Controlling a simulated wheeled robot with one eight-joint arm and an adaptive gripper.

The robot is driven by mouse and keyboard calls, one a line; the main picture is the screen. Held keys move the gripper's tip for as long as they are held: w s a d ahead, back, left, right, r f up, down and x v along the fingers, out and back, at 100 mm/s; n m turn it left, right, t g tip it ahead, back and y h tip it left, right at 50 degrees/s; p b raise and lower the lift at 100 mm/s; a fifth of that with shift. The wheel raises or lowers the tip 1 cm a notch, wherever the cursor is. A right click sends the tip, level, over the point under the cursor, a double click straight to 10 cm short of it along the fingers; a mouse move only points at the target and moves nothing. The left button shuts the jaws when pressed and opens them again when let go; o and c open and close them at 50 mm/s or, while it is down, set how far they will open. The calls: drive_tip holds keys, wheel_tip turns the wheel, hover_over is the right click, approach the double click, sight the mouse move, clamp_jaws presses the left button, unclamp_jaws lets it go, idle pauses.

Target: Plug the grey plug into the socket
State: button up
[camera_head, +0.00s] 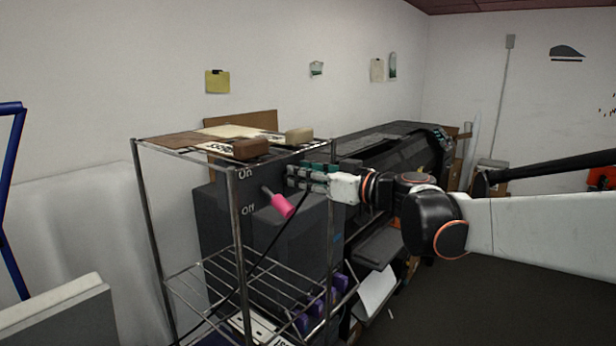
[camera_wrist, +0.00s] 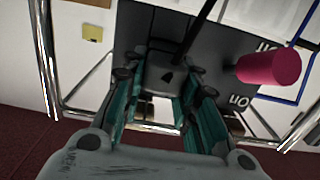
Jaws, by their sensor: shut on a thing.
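My gripper (camera_head: 292,177) is at the front of a large dark grey box (camera_head: 222,215) inside a wire rack. In the wrist view my gripper (camera_wrist: 160,84) has its teal fingers shut on a dark grey plug (camera_wrist: 165,77). A black cable (camera_wrist: 200,28) runs from the plug, and in the head view the cable (camera_head: 265,256) hangs down to the lower left. The plug itself is hard to see in the head view. I cannot make out a socket in either view, nor whether the plug touches the box.
A lever with a pink handle (camera_head: 283,206) sticks out beside my gripper, between "On" and "Off" marks; the handle (camera_wrist: 268,67) shows close at right in the wrist view. Metal rack posts (camera_head: 240,265) stand in front. Brown blocks (camera_head: 251,149) lie on the rack top.

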drive_tip(key=shift+x, duration=0.8)
drive_tip(key=o, duration=1.1)
drive_tip(key=shift+o, duration=0.2)
drive_tip(key=v, duration=1.1)
drive_tip(key=shift+s+d, duration=0.25)
drive_tip(key=shift+d, duration=0.1)
drive_tip(key=shift+c, duration=0.3)
